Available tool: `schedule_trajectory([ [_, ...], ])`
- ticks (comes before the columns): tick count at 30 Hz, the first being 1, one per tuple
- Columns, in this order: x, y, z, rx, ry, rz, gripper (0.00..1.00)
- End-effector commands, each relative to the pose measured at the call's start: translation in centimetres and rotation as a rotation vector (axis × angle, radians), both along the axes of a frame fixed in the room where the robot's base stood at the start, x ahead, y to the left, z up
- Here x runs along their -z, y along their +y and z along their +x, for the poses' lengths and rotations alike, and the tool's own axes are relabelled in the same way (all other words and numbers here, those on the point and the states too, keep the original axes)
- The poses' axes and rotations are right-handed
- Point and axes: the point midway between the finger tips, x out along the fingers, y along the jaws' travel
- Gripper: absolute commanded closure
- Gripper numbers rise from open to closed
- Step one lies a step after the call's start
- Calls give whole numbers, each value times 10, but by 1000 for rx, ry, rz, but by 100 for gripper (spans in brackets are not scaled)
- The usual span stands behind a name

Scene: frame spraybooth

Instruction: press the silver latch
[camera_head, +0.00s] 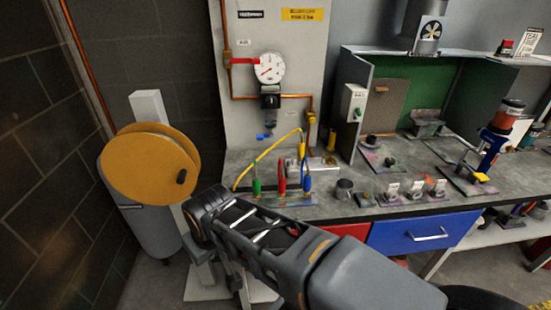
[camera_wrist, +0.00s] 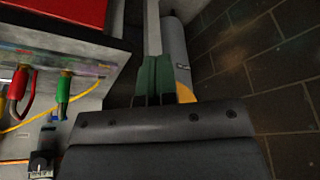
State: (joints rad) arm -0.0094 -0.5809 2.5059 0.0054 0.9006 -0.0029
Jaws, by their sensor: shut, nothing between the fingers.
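My gripper (camera_wrist: 155,62) shows in the wrist view as two dark green fingers side by side, shut and empty. In the head view my arm reaches across the front of the bench toward the left, and I cannot make out the fingertips. I cannot surely pick out the silver latch in either view. A small bar-like fitting (camera_wrist: 183,66) shows on the grey cylinder (camera_wrist: 176,48) just right of my fingers in the wrist view, apparently apart from them. The cylinder (camera_head: 140,235) also stands at the left in the head view, partly behind a yellow reel.
The yellow reel (camera_head: 150,163) stands at the left by the dark block wall (camera_head: 40,150). The grey bench (camera_head: 340,205) carries red, green and blue hose ends, a yellow hose and small cups. A blue drawer (camera_head: 425,232) is below. A pressure gauge (camera_head: 269,68) hangs above.

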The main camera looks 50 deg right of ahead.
Motion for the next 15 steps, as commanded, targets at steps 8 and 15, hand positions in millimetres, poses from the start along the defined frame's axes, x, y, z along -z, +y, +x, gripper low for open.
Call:
schedule_trajectory([
  [8,0,0,0,0,0,0,100],
  [15,-10,-13,13,55,13,-25,100],
])
